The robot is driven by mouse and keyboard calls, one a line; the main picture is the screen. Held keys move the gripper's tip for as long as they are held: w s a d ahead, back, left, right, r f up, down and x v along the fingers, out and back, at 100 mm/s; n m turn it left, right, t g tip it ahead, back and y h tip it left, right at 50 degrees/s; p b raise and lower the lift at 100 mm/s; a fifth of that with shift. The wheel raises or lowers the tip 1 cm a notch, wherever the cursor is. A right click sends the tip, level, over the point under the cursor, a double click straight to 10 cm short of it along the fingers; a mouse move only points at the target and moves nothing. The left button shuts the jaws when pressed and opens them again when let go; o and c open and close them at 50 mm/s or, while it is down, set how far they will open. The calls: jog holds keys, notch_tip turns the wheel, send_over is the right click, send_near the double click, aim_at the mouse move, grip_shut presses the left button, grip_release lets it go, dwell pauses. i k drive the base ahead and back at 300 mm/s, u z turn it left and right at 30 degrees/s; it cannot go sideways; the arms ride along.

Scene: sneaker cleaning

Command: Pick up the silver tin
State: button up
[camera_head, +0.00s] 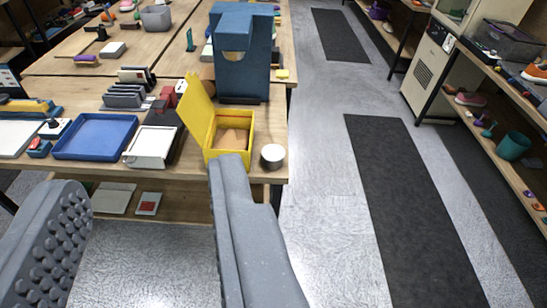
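A small round pale tin (272,154), which looks like the silver tin, sits near the right front corner of the wooden workbench. It stands beside an open yellow box (230,130), on its right. My gripper (148,174) is open and empty, with its two grey fingers wide apart in front of the bench. The right finger's tip is nearer the tin, to its lower left in the picture. The left finger shows a studded pad. The tin is not between the fingers, and no part of it is hidden by them.
A tall blue holder (243,60) stands behind the yellow box. A blue tray (95,137) and a white tray (151,146) lie to the left. A lower shelf (185,205) holds flat items. The aisle with dark mats (410,205) is clear; shelving (515,110) stands right.

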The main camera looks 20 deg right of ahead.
aim_at(272, 155)
jog(key=z, duration=0.05)
jog(key=i, duration=1)
jog(key=u, duration=0.05)
